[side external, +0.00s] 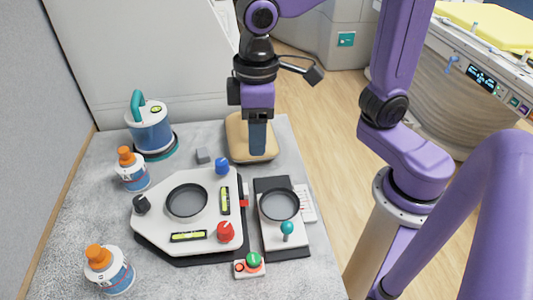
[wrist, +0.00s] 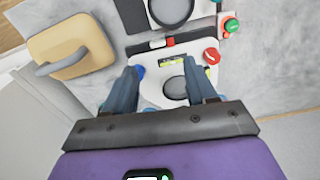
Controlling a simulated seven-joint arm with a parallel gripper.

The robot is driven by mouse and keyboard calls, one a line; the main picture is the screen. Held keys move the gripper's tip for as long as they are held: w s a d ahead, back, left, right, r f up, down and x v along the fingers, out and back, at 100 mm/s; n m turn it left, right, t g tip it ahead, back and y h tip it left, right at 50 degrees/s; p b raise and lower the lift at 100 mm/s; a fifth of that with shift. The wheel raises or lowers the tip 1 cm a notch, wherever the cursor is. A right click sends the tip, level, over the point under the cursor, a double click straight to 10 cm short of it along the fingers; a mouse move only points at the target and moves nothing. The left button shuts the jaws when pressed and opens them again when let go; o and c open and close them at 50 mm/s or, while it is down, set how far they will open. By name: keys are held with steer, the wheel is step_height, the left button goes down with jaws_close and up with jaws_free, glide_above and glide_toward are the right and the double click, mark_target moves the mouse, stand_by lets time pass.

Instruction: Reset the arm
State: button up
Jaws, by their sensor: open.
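My gripper (side external: 257,153) points down over the back of the grey table, in front of the tan pad in the side view. In the wrist view my gripper (wrist: 165,76) has its two blue-grey fingers spread wide with nothing held between them. Beyond the fingers lies the white plate (wrist: 150,92) with its round dark recess, blue knob and red knob. The same white plate (side external: 160,225) is at the middle of the table in the side view. My fingertips look clear of it; their exact height is hard to tell.
A tan pad (side external: 240,130) with a grey handle lies at the table's back. A blue canister (side external: 150,128) and two orange-capped bottles (side external: 131,172) (side external: 112,272) stand at left. A smaller plate (side external: 280,232) and a green button (side external: 253,260) are right of the white plate.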

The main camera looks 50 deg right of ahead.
steer(key=s+d+f+n, duration=0.4)
steer(key=s+d+f, duration=0.1)
steer(key=s+d, duration=0.6)
steer(key=shift+s+d, duration=0.15)
steer(key=shift+d, duration=0.2)
